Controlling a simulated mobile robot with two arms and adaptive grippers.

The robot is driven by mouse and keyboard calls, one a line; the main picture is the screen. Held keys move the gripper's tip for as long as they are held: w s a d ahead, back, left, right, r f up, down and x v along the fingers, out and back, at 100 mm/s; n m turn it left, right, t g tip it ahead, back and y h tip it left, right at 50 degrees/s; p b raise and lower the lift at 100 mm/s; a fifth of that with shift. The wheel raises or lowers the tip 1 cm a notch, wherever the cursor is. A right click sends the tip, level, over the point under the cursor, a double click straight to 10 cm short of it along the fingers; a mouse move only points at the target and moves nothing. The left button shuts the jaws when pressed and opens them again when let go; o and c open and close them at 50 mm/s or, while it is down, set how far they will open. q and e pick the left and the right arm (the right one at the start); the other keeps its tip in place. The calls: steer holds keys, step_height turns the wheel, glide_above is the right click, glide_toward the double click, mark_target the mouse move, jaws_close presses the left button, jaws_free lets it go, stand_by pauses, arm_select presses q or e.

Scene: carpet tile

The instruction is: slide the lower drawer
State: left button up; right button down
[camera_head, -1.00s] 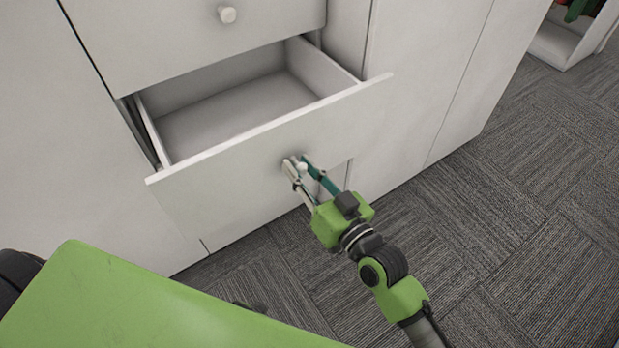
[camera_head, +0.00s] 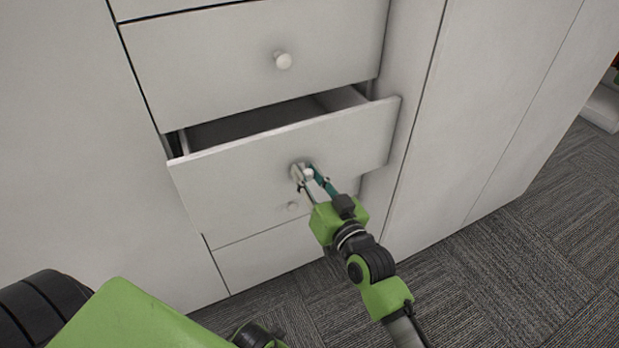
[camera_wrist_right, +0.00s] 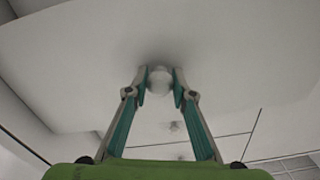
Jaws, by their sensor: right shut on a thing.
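The open drawer (camera_head: 235,180) is white and sticks out a little from the cabinet, with a narrow dark gap behind its front. Its front also fills the upper part of the right wrist view (camera_wrist_right: 90,50). My right gripper (camera_head: 305,173) is shut on the drawer's round white knob. In the right wrist view the two fingertips (camera_wrist_right: 160,80) sit on either side of the knob (camera_wrist_right: 160,82). The left gripper cannot be made out.
A closed drawer with a white knob (camera_head: 283,61) is above the open one. Another closed drawer (camera_head: 270,250) with a small knob is below it. Plain cabinet panels (camera_head: 480,100) flank the drawers. Grey carpet tile (camera_head: 530,260) lies open at the lower right.

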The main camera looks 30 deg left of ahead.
steer(key=c, duration=1.7)
jaws_free()
steer(key=shift+s+d, duration=0.1)
steer(key=v, duration=1.1)
steer(key=shift+s+d, duration=0.25)
steer(key=shift+d, duration=0.05)
